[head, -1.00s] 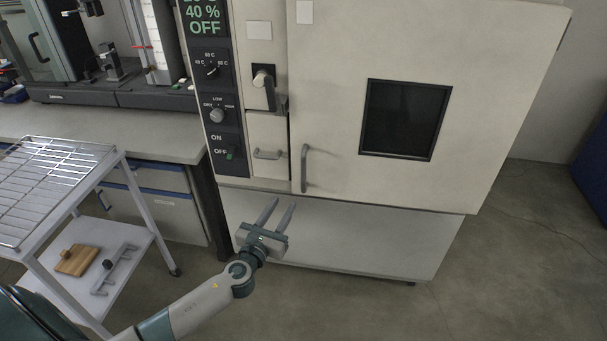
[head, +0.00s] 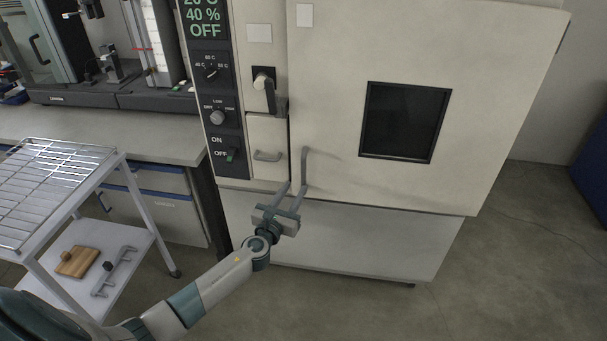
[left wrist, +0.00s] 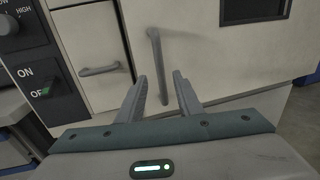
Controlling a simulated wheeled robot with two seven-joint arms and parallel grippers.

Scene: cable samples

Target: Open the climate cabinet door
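The climate cabinet door (head: 335,120) is shut and has a dark window (head: 405,121). Its upright bar handle (head: 304,168) is at the door's lower left; the handle also shows in the left wrist view (left wrist: 156,60). My left gripper (head: 297,188) is just below the handle, fingers apart and pointing up at it. In the left wrist view the open fingers (left wrist: 162,82) are on either side of the line of the handle's lower end, with nothing visibly gripped. Whether they touch the handle I cannot tell. My right gripper is not in view.
A latch lever (head: 269,91) and a small drawer-like handle (head: 267,156) are left of the door, beside the control panel (head: 217,117). A wire-rack cart (head: 135,192) stands at the left. The floor (head: 510,270) at the right is clear.

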